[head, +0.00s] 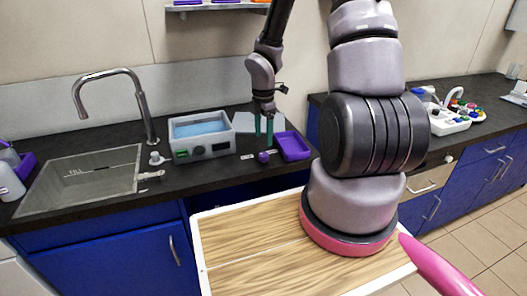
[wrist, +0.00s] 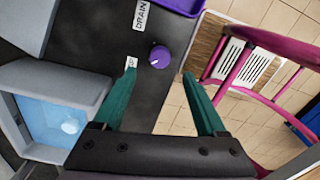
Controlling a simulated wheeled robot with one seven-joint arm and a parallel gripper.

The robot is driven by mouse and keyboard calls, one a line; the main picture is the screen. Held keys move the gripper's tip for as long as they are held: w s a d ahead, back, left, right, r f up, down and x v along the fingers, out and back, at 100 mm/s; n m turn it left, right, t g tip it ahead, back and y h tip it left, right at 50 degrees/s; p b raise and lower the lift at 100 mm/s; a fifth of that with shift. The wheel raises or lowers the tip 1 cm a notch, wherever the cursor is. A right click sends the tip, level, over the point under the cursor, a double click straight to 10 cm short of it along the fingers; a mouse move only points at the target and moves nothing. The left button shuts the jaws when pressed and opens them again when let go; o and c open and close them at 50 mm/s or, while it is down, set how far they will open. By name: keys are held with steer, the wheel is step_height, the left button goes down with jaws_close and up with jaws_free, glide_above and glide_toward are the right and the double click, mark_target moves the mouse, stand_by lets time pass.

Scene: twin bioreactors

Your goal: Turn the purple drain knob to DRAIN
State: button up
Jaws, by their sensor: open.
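The purple drain knob (wrist: 159,56) sits on the dark counter. It also shows in the head view (head: 263,156), near the counter's front edge. A white label reading DRAIN (wrist: 142,14) lies beyond the knob at the top of the wrist view. A second small label (wrist: 131,62) is left of the knob, partly covered by a finger, and I cannot read it. My gripper (wrist: 158,75) is open and empty, its two green fingers on either side of the knob in the wrist view. In the head view my gripper (head: 264,130) points down above the knob. I see no contact.
A purple tray (head: 293,146) stands right of the knob. A grey water bath (head: 201,137) with blue water is to its left, then a tap (head: 145,110) and sink (head: 85,180). A wooden-topped surface (head: 260,235) is in front. A pink-framed thing (wrist: 270,100) is right in the wrist view.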

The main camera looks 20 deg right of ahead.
mark_target(264, 154)
step_height(264, 154, down, 7)
stand_by(0.3)
jaws_close()
